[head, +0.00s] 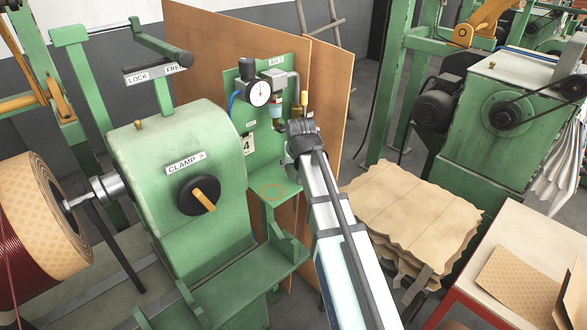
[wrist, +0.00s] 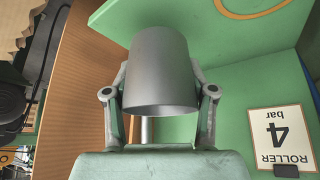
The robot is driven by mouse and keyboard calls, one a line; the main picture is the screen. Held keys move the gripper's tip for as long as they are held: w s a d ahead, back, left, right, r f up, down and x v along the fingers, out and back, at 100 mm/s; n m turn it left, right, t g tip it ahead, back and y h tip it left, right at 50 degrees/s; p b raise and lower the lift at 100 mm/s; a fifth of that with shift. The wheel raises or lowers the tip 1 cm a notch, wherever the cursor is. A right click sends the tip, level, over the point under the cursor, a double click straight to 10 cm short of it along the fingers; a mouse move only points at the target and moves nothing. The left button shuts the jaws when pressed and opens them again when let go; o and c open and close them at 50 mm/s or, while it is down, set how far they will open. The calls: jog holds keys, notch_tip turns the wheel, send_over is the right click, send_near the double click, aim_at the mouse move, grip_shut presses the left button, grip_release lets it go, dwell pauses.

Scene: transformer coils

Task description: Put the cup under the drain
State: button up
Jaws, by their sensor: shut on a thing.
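A plain grey metal cup (wrist: 158,70) sits between the two fingers of my gripper (wrist: 158,95) in the wrist view, and the gripper is shut on it. In the head view my gripper (head: 302,132) is in front of the green air panel (head: 259,150), beside its fittings; I cannot make out the cup there. A small filter bowl (head: 276,110) hangs on the panel, left of my gripper. The drain itself is not clearly visible. A green shelf (head: 285,207) with an orange ring marked on it (head: 273,191) is lower, below and left of my gripper.
A pressure gauge (head: 259,92) and blue hose are on the panel. A label reading "ROLLER 4 bar" (wrist: 282,137) shows upside down in the wrist view. The green clamp housing (head: 185,170) stands left. Brown boards (head: 326,90) stand behind and right of the panel.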

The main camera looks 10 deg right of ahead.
jog(key=shift+s+f, duration=0.1)
jog(key=shift+f, duration=0.55)
jog(key=shift+w+f+p, duration=0.2)
jog(key=shift+p, duration=0.2)
jog(key=shift+a+f, duration=0.1)
jog(key=shift+f, duration=0.1)
jog(key=shift+f, duration=0.15)
jog(key=o, duration=1.2)
jog(key=b+v, duration=0.1)
jog(key=v, duration=1.1)
jog(key=shift+r+b, duration=0.2)
jog(key=shift+b, duration=0.15)
